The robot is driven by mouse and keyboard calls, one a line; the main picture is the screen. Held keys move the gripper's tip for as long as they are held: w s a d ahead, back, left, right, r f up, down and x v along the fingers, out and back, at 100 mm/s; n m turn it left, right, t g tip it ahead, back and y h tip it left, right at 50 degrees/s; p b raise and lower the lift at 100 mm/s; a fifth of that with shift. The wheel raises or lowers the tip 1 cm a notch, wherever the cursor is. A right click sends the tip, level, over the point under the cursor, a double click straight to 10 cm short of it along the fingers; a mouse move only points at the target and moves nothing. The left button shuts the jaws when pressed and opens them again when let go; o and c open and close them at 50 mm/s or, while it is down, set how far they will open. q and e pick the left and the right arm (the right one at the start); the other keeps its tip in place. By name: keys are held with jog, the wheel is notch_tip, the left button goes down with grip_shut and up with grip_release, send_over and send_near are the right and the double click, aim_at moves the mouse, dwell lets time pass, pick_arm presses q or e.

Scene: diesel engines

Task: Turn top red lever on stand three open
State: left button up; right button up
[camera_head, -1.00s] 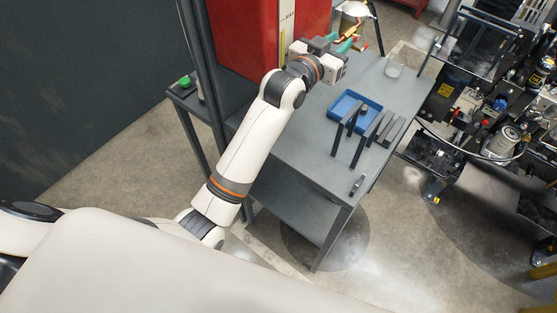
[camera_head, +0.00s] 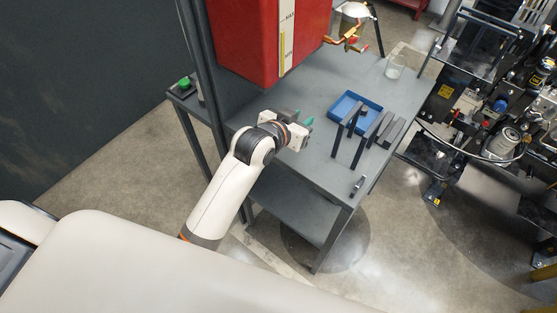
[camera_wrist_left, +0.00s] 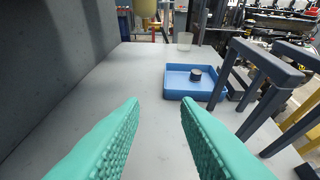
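The red tank (camera_head: 265,40) with a MAX/MIN level gauge stands at the back of the grey table (camera_head: 300,92). Small orange-red and brass fittings (camera_head: 345,42) sit to its right, below a pale bowl-like part; which of them is the top red lever, and how it is turned, I cannot tell. My left gripper (camera_head: 305,122) is over the table, in front of the tank and well apart from the fittings. In the left wrist view its teal fingers (camera_wrist_left: 161,103) are open with nothing between them. My right gripper is not in view.
A blue tray (camera_head: 374,105) holding a small dark cylinder lies right of my gripper, beside dark upright bars (camera_head: 358,140). A clear glass (camera_head: 393,68) stands at the far right corner. Engine parts (camera_head: 500,140) stand beyond. The table's middle is clear.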

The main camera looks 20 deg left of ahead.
pick_arm(q)
jog(key=s+a+f+g, duration=0.1)
jog(key=s+f, duration=0.1)
jog(key=s+f+g, duration=0.1)
jog(key=s+f, duration=0.2)
jog(key=s+a+f+g+y, duration=0.1)
jog(key=s+f, duration=0.2)
jog(key=shift+a+f, duration=0.25)
jog(key=shift+a, duration=0.05)
jog(key=shift+c, duration=0.6)
